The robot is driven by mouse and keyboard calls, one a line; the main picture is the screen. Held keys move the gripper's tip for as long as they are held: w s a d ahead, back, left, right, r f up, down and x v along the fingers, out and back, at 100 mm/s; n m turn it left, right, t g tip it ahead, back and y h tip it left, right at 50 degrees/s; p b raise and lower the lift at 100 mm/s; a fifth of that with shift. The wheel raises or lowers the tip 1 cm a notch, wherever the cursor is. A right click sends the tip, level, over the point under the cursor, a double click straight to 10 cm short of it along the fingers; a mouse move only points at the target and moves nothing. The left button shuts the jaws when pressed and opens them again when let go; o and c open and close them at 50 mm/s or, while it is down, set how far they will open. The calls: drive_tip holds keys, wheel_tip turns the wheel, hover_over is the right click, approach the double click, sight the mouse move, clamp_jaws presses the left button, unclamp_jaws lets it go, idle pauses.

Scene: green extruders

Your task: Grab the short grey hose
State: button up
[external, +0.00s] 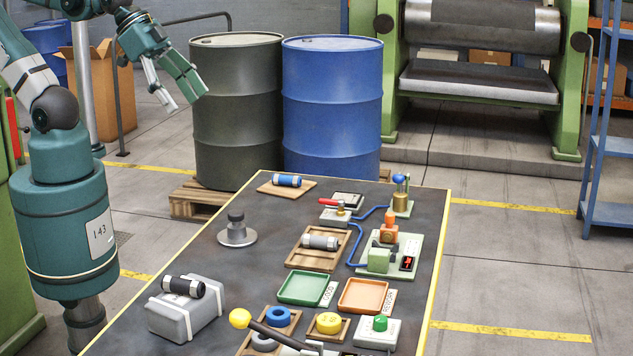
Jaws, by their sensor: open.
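A short grey cylinder with darker ends (320,242), which looks like the short grey hose, lies on its side in a wooden tray (291,263) at the middle of the dark table. My gripper (184,97) is open and empty, high at the upper left, in front of the dark green drum. It is well apart from the hose and the table.
A green tray (281,298) and an orange tray (382,304) lie in front of the hose. To its right are a green-and-orange device (380,262) and a blue tube. A dark knobbed weight (237,236) stands left. Drums (334,120) stand behind the table.

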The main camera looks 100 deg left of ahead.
drive_tip(key=shift+w, duration=0.1)
drive_tip(key=w+a+f+m+g+h, duration=0.1)
drive_tip(key=w+a+f+m, duration=0.15)
drive_tip(key=w, duration=0.45)
drive_tip(key=w+a+f+m+g, duration=0.1)
drive_tip(key=w+f+m+g, duration=0.1)
drive_tip(key=w+f+m, duration=0.3)
drive_tip(key=w+a+m+g+h, duration=0.1)
drive_tip(key=w+m, duration=0.1)
drive_tip(key=w, duration=0.6)
drive_tip(key=w+a+f+m+g+h, duration=0.1)
drive_tip(key=w+a+f+m, duration=0.1)
drive_tip(key=f, duration=0.4)
drive_tip(key=w+a+f+m+g+b, duration=0.1)
drive_tip(key=w+a+f+m, duration=0.2)
drive_tip(key=w+f, duration=0.2)
drive_tip(key=w+a+f+m+g+h, duration=0.1)
drive_tip(key=w+a+f+m, duration=0.1)
drive_tip(key=f, duration=0.6)
drive_tip(key=shift+w+a+f+m+h, duration=0.2)
drive_tip(key=shift+w+f+m+h, duration=0.15)
drive_tip(key=shift+w+m, duration=0.5)
drive_tip(key=shift+f, duration=0.1)
drive_tip(key=shift+b+x, duration=0.3)
drive_tip(key=shift+x, duration=0.9)
